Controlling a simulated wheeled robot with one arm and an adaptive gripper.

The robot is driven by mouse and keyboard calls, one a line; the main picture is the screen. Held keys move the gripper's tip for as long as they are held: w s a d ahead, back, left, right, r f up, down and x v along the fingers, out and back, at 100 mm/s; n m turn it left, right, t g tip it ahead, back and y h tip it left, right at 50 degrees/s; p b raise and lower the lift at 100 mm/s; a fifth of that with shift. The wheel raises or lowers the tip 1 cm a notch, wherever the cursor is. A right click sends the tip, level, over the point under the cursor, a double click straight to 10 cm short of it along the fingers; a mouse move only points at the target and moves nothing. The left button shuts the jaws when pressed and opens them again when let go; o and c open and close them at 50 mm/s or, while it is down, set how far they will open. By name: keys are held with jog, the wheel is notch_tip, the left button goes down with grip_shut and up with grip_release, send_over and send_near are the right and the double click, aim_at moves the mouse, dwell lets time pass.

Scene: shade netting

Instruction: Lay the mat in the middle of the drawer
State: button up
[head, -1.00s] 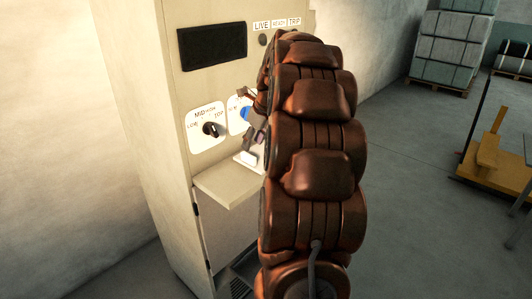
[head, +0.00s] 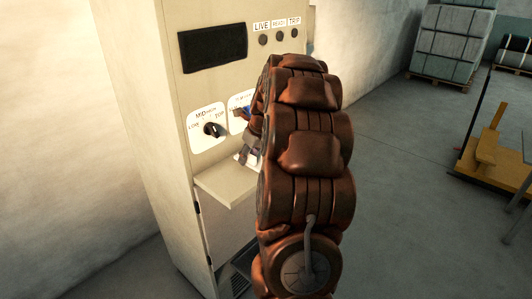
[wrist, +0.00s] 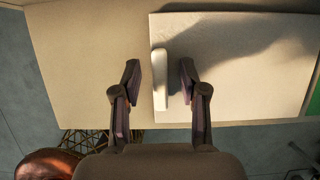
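My gripper (wrist: 160,76) is open in the wrist view, with one finger on each side of a white bar-shaped handle (wrist: 160,64). Gaps show between the fingers and the bar. The bar lies along the left edge of a pale flat panel (wrist: 255,100), which rests on or over a beige ledge (wrist: 80,60). I cannot tell whether this panel is the drawer. In the head view my gripper (head: 247,147) is small and partly hidden by my arm, just above the cabinet's ledge (head: 226,185). No mat can be made out.
A yellow cart (head: 490,160) and stacked bales (head: 452,40) stand at the right. The floor between is clear.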

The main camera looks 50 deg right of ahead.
grip_shut()
jog(key=shift+r, duration=0.15)
dwell(0.4)
